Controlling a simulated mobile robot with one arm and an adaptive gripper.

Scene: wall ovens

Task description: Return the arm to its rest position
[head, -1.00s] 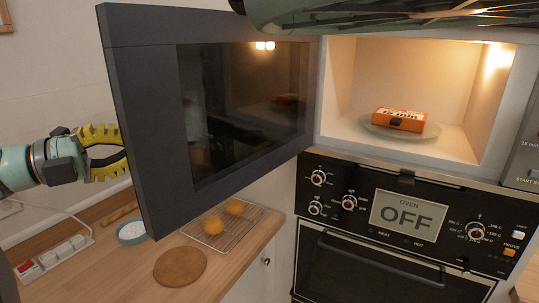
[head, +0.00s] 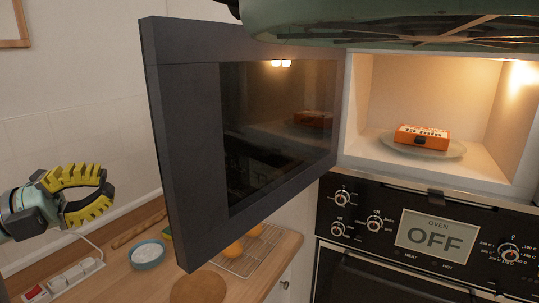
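My gripper (head: 92,190) is in the head view at the left, in the air above the counter. Its two fingers have yellow ridged backs and curve toward the right, with a gap between them near the base. Whether the tips meet is not clear at this angle. I see nothing held between them. The gripper is to the left of the open dark microwave door (head: 190,150) and apart from it.
The open compartment (head: 405,85) holds an orange box (head: 422,137) on a plate (head: 455,151). Below is an oven panel reading OFF (head: 437,231). The counter holds a blue bowl (head: 147,254), a wire rack (head: 262,243) with orange items, a round board (head: 200,288) and a power strip (head: 75,274).

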